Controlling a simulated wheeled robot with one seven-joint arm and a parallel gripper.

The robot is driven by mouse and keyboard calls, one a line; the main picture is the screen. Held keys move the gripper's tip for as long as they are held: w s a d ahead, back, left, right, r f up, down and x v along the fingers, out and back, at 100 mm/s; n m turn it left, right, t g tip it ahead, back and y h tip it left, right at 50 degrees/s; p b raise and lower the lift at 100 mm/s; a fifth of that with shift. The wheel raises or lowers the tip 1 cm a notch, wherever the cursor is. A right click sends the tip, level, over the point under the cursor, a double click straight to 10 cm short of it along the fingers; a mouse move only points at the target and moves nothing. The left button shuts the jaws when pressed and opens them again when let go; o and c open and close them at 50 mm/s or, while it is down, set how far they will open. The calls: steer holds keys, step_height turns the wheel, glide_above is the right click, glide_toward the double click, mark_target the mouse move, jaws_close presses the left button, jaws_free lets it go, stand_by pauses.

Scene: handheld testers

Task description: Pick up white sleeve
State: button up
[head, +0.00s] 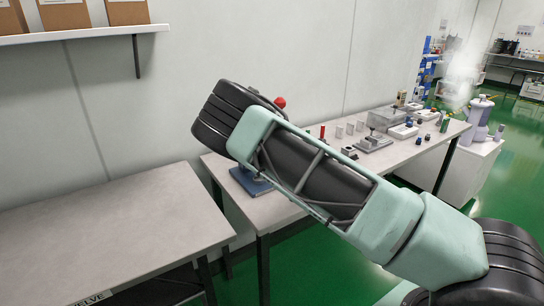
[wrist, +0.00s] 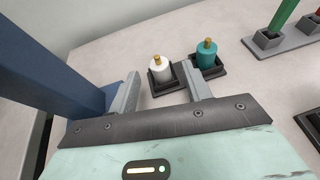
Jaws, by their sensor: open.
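A white sleeve (wrist: 159,69), a short cylinder with a brass-coloured peg at its top, stands upright in a small black square holder (wrist: 164,87) in the wrist view. My gripper (wrist: 160,75) is open, with one finger left of the sleeve in the picture and the other to its right. The fingers appear short of the sleeve, and nothing is between them. A teal sleeve (wrist: 207,56) with a similar peg stands in the neighbouring black holder, just right of the white one. In the head view my arm hides the sleeves and my gripper.
A blue upright (wrist: 50,65) stands close on the left in the wrist view. A grey holder (wrist: 285,40) with green and red pieces is at upper right. In the head view the workbench (head: 290,208) carries several devices; a bare table (head: 110,235) stands left.

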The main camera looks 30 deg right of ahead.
steer(key=shift+x, duration=1.15)
steer(key=c, duration=1.1)
steer(key=shift+o, duration=0.2)
